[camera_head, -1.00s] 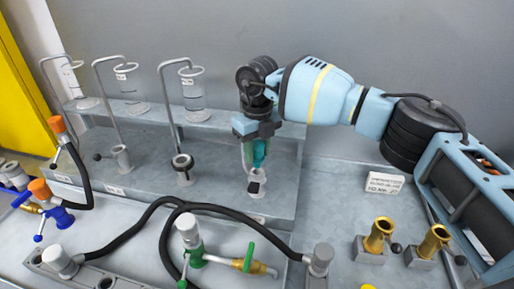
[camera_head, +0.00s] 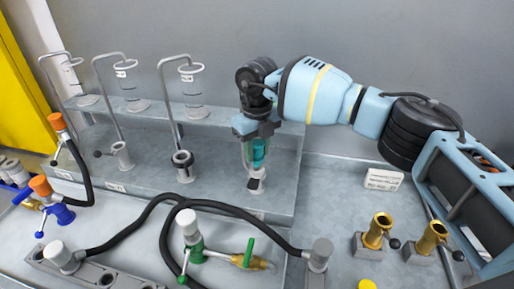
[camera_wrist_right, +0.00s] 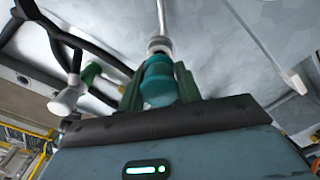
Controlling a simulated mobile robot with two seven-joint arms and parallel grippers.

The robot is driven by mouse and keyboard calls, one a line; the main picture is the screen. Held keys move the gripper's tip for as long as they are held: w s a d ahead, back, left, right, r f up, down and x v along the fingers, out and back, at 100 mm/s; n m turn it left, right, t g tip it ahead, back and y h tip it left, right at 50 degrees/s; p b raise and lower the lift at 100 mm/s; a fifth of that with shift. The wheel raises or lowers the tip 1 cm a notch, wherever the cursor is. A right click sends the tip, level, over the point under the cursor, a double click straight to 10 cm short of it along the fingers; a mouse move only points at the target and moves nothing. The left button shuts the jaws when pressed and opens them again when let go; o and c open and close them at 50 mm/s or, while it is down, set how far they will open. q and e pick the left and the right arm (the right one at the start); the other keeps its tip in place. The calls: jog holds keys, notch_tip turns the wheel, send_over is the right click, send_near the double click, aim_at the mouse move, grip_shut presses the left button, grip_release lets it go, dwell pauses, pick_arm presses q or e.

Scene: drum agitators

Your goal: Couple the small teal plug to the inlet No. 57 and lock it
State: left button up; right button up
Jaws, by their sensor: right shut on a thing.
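My right gripper (camera_head: 257,150) points down and is shut on the small teal plug (camera_head: 259,153). In the right wrist view, the teal plug (camera_wrist_right: 158,84) stands between the two green fingers (camera_wrist_right: 159,88). The plug is upright over the inlet (camera_head: 256,183) at the right end of the grey ledge. A grey collar (camera_wrist_right: 159,45) shows at the plug's tip in the wrist view. The plug and inlet are in line and very close; I cannot tell whether the plug is seated. The inlet's number is not readable. My left gripper is not in view.
Two other inlets (camera_head: 182,163) (camera_head: 122,154) stand left on the ledge, with glass cylinders (camera_head: 194,93) behind. Black hoses with a green-handled coupling (camera_head: 195,240) lie in front. Brass sockets (camera_head: 377,232) and a white label block (camera_head: 384,180) stand right.

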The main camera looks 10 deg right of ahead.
aim_at(257, 159)
jog(key=shift+f, duration=0.15)
jog(key=shift+f, duration=1.05)
jog(key=shift+s+f, duration=0.1)
jog(key=shift+f, duration=0.6)
dwell(0.8)
jog(key=o, duration=1)
jog(key=shift+o, duration=0.3)
jog(key=shift+r, duration=0.1)
jog(key=shift+r, duration=3.95)
